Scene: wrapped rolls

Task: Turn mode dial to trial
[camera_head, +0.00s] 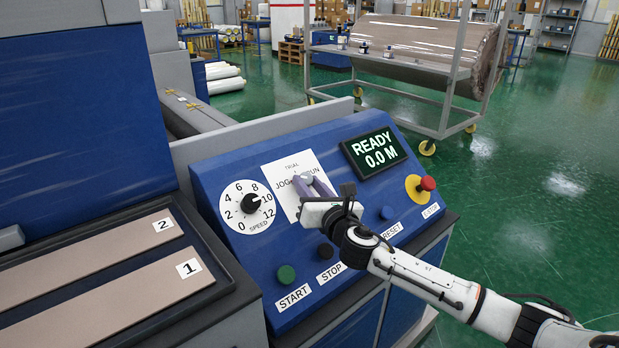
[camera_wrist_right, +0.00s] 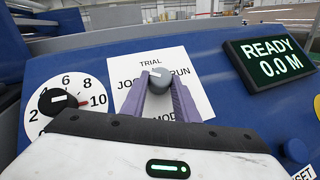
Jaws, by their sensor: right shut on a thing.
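The mode dial (camera_wrist_right: 160,80) is a small grey knob on a white plate (camera_wrist_right: 190,62) marked TRIAL at the top, JOG at left, RUN at right and MODE below. My right gripper (camera_wrist_right: 159,92) is shut on the mode dial, its two purple fingers on either side of it. A short white mark on the dial shows near its upper left; its exact setting is hard to tell. In the head view the right gripper (camera_head: 312,184) reaches the plate (camera_head: 283,176) from the lower right and covers part of the lettering. My left gripper is not in view.
The blue console also carries a speed dial (camera_head: 249,205), a READY 0.0 M display (camera_head: 375,153), a red emergency stop (camera_head: 427,184), a green START button (camera_head: 286,274), a black STOP button (camera_head: 325,251) and a blue RESET button (camera_head: 386,213).

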